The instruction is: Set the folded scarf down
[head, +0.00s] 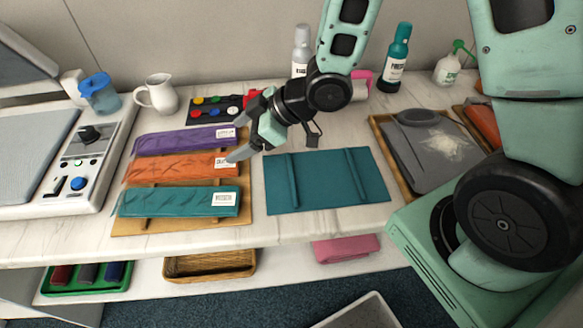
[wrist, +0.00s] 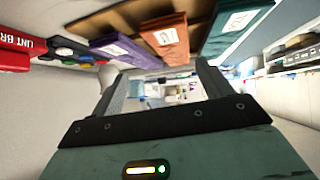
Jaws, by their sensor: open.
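Three folded scarves lie side by side on a wooden board (head: 180,226): purple (head: 180,141), orange (head: 175,168) and teal (head: 170,203). Each has a white label at its right end. The purple (wrist: 122,47), orange (wrist: 168,42) and teal (wrist: 236,32) scarves also show across the top of the wrist view. My gripper (head: 236,139) is open, by the right ends of the purple and orange scarves. One finger appears near the orange label; I cannot tell whether it touches. In the wrist view nothing is between the fingers (wrist: 160,85).
A teal mat with two raised strips (head: 325,180) lies right of the board. A jug (head: 158,94), a button panel (head: 208,110) and bottles (head: 396,58) stand behind. A pink folded cloth (head: 345,248) lies on the lower shelf.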

